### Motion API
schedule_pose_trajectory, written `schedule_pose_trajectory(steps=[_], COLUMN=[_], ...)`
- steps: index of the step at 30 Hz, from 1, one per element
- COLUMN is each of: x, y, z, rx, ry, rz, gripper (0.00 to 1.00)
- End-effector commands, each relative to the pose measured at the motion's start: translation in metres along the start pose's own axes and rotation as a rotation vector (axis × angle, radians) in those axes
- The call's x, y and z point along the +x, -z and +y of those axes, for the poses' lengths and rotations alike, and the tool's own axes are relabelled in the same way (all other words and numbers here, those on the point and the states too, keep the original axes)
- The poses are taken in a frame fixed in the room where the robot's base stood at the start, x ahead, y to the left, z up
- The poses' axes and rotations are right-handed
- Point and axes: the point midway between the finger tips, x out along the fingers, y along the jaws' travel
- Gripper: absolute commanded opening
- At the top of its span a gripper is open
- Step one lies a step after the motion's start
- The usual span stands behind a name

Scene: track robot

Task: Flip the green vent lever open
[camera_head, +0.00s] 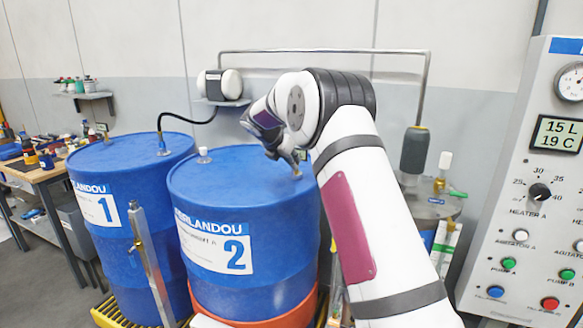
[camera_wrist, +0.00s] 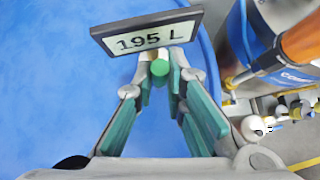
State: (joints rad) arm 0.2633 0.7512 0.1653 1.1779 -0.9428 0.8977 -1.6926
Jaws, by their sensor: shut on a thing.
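My gripper (camera_wrist: 160,80) points down over the right part of blue drum 2's top. In the head view my gripper (camera_head: 285,157) is near the drum's rim, partly covered by my arm. In the wrist view its teal-padded fingers close on a small fitting with a green round end (camera_wrist: 159,68), just below a display reading 195 L (camera_wrist: 145,38). I cannot tell whether this green end is the vent lever. Another small green lever (camera_head: 457,194) shows on top of the vessel behind my arm; its position is too small to tell.
Drum 2 (camera_head: 240,195) stands beside drum 1 (camera_head: 120,165). An upright metal pipe (camera_head: 148,255) stands in front. A control panel (camera_head: 510,215) is at right. An orange handle (camera_wrist: 300,42) is close on the right in the wrist view.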

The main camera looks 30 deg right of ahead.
Motion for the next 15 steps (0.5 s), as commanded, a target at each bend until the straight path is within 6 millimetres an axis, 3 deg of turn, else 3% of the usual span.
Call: schedule_pose_trajectory(steps=[15], x=[0.0001], y=[0.0013], z=[0.0038], rx=[-0.045], ry=[0.042], rz=[-0.012], gripper=[0.0])
